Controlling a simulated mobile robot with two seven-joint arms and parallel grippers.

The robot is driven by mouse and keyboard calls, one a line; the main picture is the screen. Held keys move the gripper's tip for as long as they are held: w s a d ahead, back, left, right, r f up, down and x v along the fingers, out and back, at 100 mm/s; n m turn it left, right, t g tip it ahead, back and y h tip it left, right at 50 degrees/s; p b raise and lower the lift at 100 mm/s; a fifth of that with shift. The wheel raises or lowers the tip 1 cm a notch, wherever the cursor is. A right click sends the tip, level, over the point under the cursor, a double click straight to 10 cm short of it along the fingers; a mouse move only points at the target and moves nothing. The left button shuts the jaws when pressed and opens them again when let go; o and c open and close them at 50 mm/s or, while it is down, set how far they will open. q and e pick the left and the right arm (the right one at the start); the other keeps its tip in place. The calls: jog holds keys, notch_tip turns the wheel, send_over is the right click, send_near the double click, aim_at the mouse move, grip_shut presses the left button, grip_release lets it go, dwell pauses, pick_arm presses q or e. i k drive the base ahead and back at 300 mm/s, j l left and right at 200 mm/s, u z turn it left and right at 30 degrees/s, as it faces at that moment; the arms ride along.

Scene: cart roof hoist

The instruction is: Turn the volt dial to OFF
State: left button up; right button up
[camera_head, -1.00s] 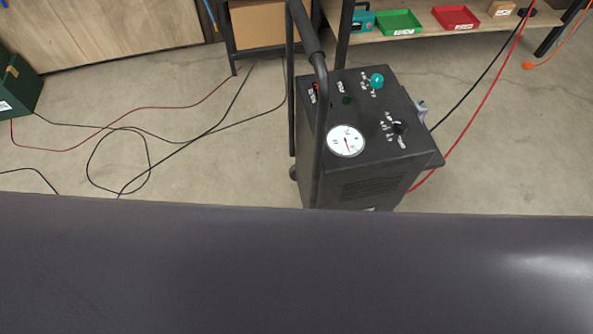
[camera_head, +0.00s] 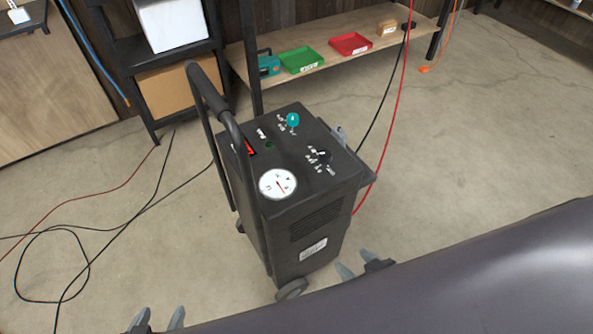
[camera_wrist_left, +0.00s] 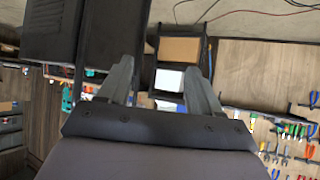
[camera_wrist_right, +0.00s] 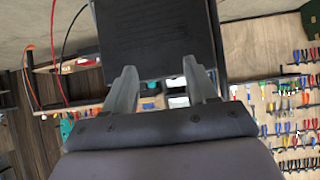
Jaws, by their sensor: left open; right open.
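The black cart (camera_head: 310,215) stands upright on the floor with its control panel on top. The panel has a teal knob (camera_head: 292,119), a black dial (camera_head: 324,156) with white markings around it and a round white gauge (camera_head: 278,184). The lettering is too small to read, so I cannot tell which knob is the volt dial. My left gripper (camera_head: 157,321) is open and empty, low and left of the cart. My right gripper (camera_head: 360,268) is open and empty, in front of the cart's lower right, apart from the panel. In the right wrist view the cart body (camera_wrist_right: 155,35) shows beyond the fingers.
A tall black handle (camera_head: 212,105) rises at the cart's left side. A shelf (camera_head: 340,60) behind holds a green tray (camera_head: 301,60) and a red tray (camera_head: 350,43). A red cable (camera_head: 392,120) hangs right of the cart. Floor on the right is clear; cables lie on the left.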

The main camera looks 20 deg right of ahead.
aim_at(325, 154)
jog(key=l+z, duration=0.1)
jog(key=z, duration=0.3)
jog(key=l+z, duration=0.1)
jog(key=z, duration=0.3)
jog(key=i, duration=0.05)
